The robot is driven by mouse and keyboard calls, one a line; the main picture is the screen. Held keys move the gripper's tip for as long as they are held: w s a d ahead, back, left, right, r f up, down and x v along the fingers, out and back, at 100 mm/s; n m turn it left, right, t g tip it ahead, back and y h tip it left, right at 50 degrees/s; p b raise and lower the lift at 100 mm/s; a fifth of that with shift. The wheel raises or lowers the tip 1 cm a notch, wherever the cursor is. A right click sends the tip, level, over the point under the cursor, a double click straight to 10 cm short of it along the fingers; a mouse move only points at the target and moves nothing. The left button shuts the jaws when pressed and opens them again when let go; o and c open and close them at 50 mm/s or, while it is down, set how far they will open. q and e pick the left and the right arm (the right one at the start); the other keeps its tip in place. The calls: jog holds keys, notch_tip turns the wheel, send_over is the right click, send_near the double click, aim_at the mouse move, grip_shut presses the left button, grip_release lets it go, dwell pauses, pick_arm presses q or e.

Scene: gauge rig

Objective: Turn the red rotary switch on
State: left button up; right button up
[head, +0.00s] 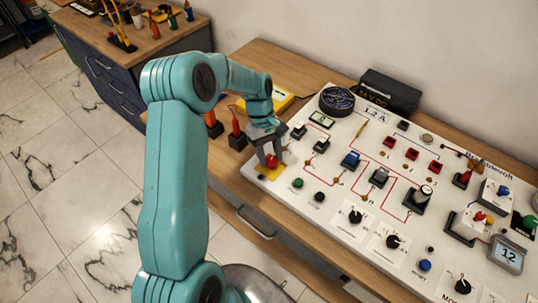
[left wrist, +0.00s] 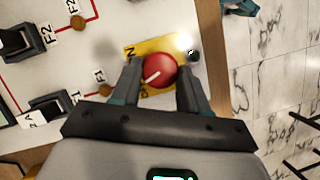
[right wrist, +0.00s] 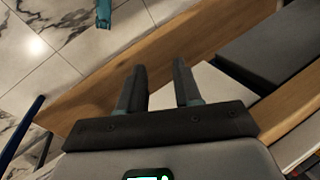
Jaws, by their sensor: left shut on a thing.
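The red rotary switch (head: 271,161) sits on a yellow plate (head: 269,173) at the near left corner of the white gauge board. My left gripper (head: 270,156) reaches down over it. In the left wrist view the red knob (left wrist: 160,70) lies between the two fingers of the left gripper (left wrist: 157,80), which are shut on it. A white pointer line on the knob runs slanted; the lettering on the yellow plate (left wrist: 138,47) is partly hidden. My right gripper (right wrist: 155,88) shows in the right wrist view with its fingers apart and nothing between them.
The white board (head: 330,205) carries several knobs, fuses and switches. A black box (head: 388,92) stands behind it. Dark holders with red-handled tools (head: 236,130) stand just left of the board. A second bench (head: 150,42) stands at the back left. The tiled floor is open at left.

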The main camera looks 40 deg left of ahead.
pick_arm(q)
jog(key=m, duration=0.2)
jog(key=m+g+y, duration=0.1)
jog(key=m, duration=0.1)
jog(key=m+g+b, duration=0.1)
jog(key=m, duration=0.1)
jog(key=shift+w+d+f+m, duration=0.1)
jog(key=shift+w+d+m, duration=0.1)
jog(key=shift+d+m, duration=0.1)
jog(key=m+y, duration=0.1)
jog(key=m, duration=0.2)
jog(key=m+g+y+b, duration=0.1)
jog(key=m, duration=0.2)
jog(key=shift+d+y, duration=0.15)
jog(key=shift+y, duration=0.15)
jog(key=shift+m, duration=0.3)
jog(key=o, duration=1)
jog(key=shift+o, duration=0.2)
jog(key=shift+w+r, duration=0.15)
jog(key=shift+r, duration=0.05)
jog(key=v, duration=1.6)
jog(key=shift+d, duration=0.1)
